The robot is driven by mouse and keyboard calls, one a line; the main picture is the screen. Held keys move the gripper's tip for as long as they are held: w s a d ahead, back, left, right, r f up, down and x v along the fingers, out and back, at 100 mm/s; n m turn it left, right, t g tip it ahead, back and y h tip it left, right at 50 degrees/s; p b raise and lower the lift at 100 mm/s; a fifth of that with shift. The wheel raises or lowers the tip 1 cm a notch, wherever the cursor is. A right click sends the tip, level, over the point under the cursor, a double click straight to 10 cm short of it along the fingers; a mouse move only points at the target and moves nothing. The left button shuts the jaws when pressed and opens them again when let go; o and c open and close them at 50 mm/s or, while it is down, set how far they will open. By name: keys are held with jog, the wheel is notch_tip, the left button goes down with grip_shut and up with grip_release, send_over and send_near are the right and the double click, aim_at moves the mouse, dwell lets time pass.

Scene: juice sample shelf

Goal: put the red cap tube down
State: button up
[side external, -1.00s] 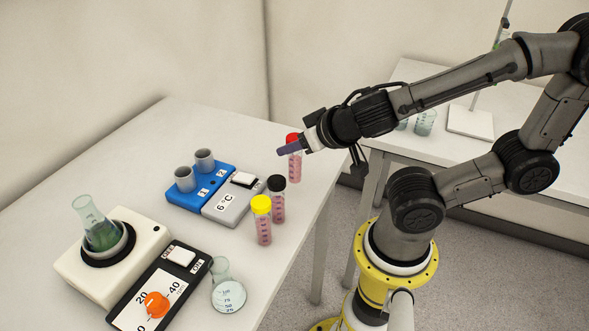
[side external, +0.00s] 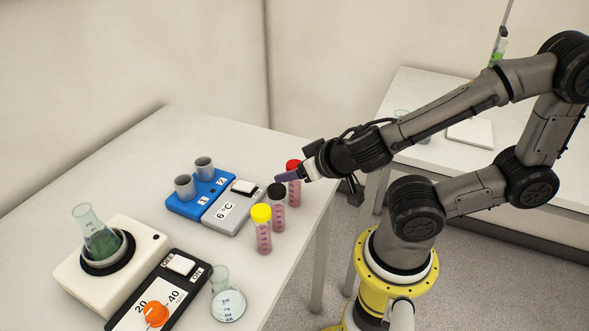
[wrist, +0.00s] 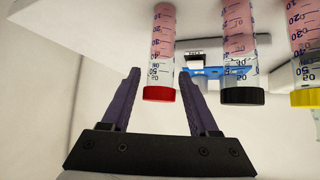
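The red cap tube (side external: 295,190) holds pink liquid and stands upright at the back of a row with the black cap tube (side external: 278,215) and the yellow cap tube (side external: 263,235). My gripper (side external: 284,177) is level with its upper part. In the wrist view, which is upside down, the red cap tube (wrist: 160,60) is between the two purple fingers of my gripper (wrist: 160,80), with a small gap on each side. My gripper looks open around it. Its cap is level with the caps beside it, so it appears to rest on the table (side external: 200,135).
A blue and grey block (side external: 217,203) with two grey wells lies left of the tubes. A hot plate (side external: 105,262) with a flask of green liquid and a clear flask (side external: 228,305) are nearer the front. The table's right edge is close to the tubes.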

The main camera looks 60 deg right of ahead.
jog(key=shift+o, duration=0.5)
jog(key=shift+r, duration=0.1)
jog(key=shift+s+a+r, duration=0.25)
jog(key=shift+s+r, duration=0.05)
jog(key=shift+r, duration=0.15)
jog(key=s+r+n+g+y, duration=0.15)
jog(key=s+r+g, duration=0.3)
jog(key=s, duration=0.45)
jog(key=shift+w+a+r+n+t+y, duration=0.25)
jog(key=shift+a+r+n+y, duration=0.2)
jog(key=shift+r, duration=0.2)
jog(key=shift+w+a+r+n+t+y, duration=0.1)
jog(key=shift+w+a+r+n+y, duration=0.25)
jog(key=shift+r+n, duration=0.3)
jog(key=shift+w+a+r+n+t+y, duration=0.2)
jog(key=shift+a+r+n+y, duration=0.2)
jog(key=shift+r, duration=0.3)
